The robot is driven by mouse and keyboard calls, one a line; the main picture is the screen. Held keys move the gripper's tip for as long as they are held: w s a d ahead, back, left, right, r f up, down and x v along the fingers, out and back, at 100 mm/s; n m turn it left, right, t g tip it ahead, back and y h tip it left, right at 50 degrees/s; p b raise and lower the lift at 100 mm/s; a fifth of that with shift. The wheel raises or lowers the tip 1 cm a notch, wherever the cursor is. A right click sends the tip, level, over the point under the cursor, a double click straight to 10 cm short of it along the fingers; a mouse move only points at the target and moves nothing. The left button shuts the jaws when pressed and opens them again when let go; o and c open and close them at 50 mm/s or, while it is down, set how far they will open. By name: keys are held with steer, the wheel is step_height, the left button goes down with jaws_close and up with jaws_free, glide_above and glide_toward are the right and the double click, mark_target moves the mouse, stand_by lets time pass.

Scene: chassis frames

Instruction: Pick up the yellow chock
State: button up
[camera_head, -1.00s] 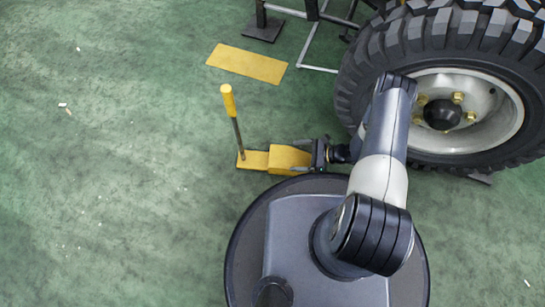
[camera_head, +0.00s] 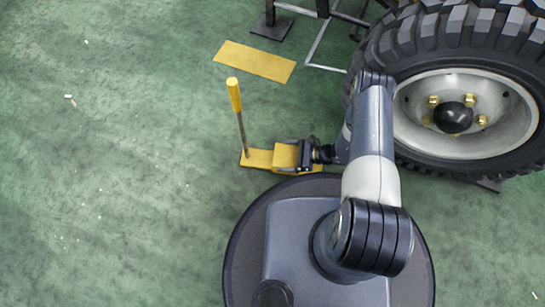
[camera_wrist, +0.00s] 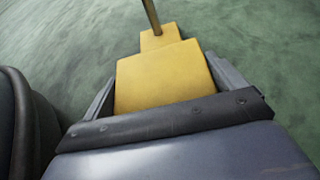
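The yellow chock (camera_head: 258,158) lies on the green floor just beyond my round base. Its thin rod with a yellow grip (camera_head: 235,95) stands up at its left end. My gripper (camera_head: 297,155) reaches in from the right, low over the chock's thicker right end. In the wrist view the chock's yellow block (camera_wrist: 163,75) sits between my two spread fingers, with the rod rising beyond it. Narrow gaps seem to show beside the block, so my gripper looks open around it. The part of the chock under my gripper is hidden.
A large black tyre (camera_head: 375,50) on a pale rim stands close to the right of my arm. A flat yellow plate (camera_head: 255,61) lies on the floor farther back. A dark metal stand (camera_head: 272,26) is at the top.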

steer(key=c, duration=0.8)
steer(key=shift+r, duration=0.1)
steer(key=shift+c, duration=0.2)
